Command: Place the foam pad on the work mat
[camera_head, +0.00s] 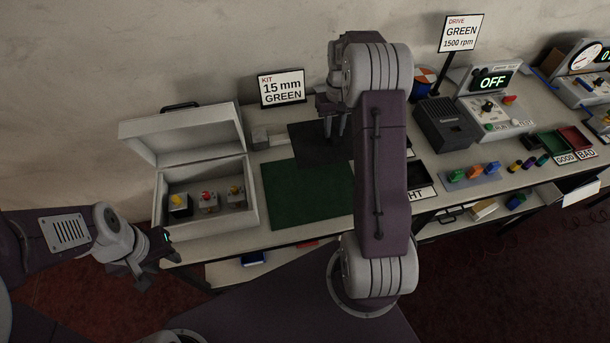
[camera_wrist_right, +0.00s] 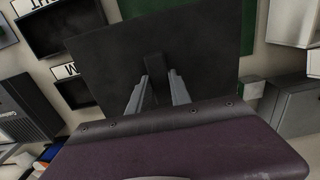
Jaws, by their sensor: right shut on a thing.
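The foam pad (camera_head: 312,148) is a flat dark square in the head view. It overlaps the far edge of the green work mat (camera_head: 300,196). My right gripper (camera_head: 334,128) is shut on the pad; in the right wrist view its fingers (camera_wrist_right: 158,92) close on a dark upright tab in the middle of the pad (camera_wrist_right: 200,40). The pad hides most of the surface below it there. I cannot tell the exact gap between pad and mat. My left gripper (camera_head: 142,272) is empty, left of the table's front edge; its jaw opening is unclear.
An open grey case (camera_head: 247,200) with several button units stands left of the mat. A "15 mm GREEN" sign (camera_head: 283,89) stands behind. A dark box (camera_head: 447,125), a control unit (camera_head: 497,118) and coloured parts lie to the right. My right arm hides part of the table.

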